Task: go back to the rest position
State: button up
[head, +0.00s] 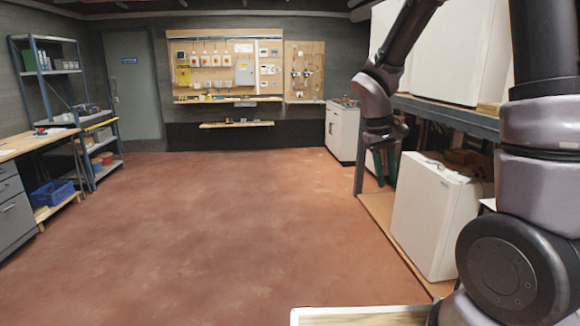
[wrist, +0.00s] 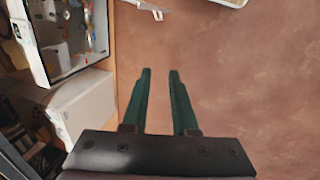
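My gripper (head: 385,180) hangs down at the right in the head view, in front of the shelving with the white units. Its two green fingers point toward the floor. Nothing is held.
A white unit (head: 435,215) stands on the low wooden shelf at right, close to my arm. A white-edged board (head: 360,316) is at the bottom. A workbench (head: 30,142) and shelving (head: 85,120) line the left. The middle floor (head: 220,220) is clear.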

jog(key=s+r+m+t+y, duration=0.2)
jog(key=s+r, duration=0.4)
jog(key=r, duration=0.3)
jog(key=s+r+m+t+y, duration=0.2)
jog(key=s+r+m+t, duration=0.2)
jog(key=s+r, duration=0.3)
notch_tip(320, 180, up, 3)
jog(key=shift+s+d+t+y, duration=0.3)
jog(key=shift+t+y, duration=0.1)
jog(key=shift+t, duration=0.1)
